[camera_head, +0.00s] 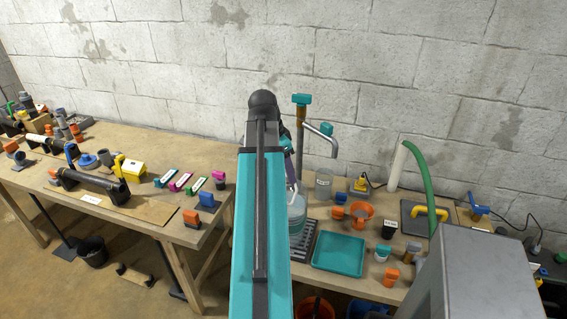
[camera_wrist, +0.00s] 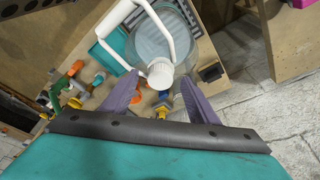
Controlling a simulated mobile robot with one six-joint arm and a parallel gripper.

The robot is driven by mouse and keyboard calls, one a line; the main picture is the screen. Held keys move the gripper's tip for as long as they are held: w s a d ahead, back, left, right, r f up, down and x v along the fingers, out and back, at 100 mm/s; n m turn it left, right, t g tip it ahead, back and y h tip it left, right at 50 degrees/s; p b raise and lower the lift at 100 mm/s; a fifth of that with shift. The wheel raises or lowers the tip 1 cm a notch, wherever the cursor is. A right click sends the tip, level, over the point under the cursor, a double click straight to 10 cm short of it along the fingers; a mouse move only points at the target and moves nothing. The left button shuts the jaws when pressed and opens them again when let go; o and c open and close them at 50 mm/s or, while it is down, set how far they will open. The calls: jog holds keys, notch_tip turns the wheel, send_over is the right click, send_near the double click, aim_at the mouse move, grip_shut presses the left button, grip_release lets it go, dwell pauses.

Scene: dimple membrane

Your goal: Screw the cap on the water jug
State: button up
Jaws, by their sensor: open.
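The water jug (camera_wrist: 152,42) is a clear bluish container with a white loop handle (camera_wrist: 112,22) in the wrist view. A round white piece (camera_wrist: 160,74) at its top lies between my fingertips; I cannot tell whether it is the cap or the bare neck. My gripper (camera_wrist: 162,78) is open, its two purple fingers on either side of that piece, with no clear contact. In the head view the jug (camera_head: 297,214) stands upright on a dark slotted grate (camera_head: 304,243), partly hidden by my arm. No separate loose cap can be made out.
A teal tray (camera_head: 339,252) lies right of the jug. A tap with a teal top (camera_head: 302,100) rises behind it. An orange pot (camera_head: 361,213), a glass jar (camera_head: 323,183) and small parts crowd the right bench. A grey box (camera_head: 484,275) stands at front right.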

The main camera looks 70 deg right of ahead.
jog(key=shift+f, duration=0.2)
jog(key=c, duration=1.3)
jog(key=shift+d+m+g+y+p, duration=0.15)
jog(key=shift+m+g+y+p, duration=0.25)
jog(key=shift+m, duration=1.9)
jog(key=m+y, duration=0.1)
jog(key=m, duration=0.3)
jog(key=shift+w+d+p, duration=0.1)
jog(key=shift+p, duration=0.3)
jog(key=shift+m, duration=0.3)
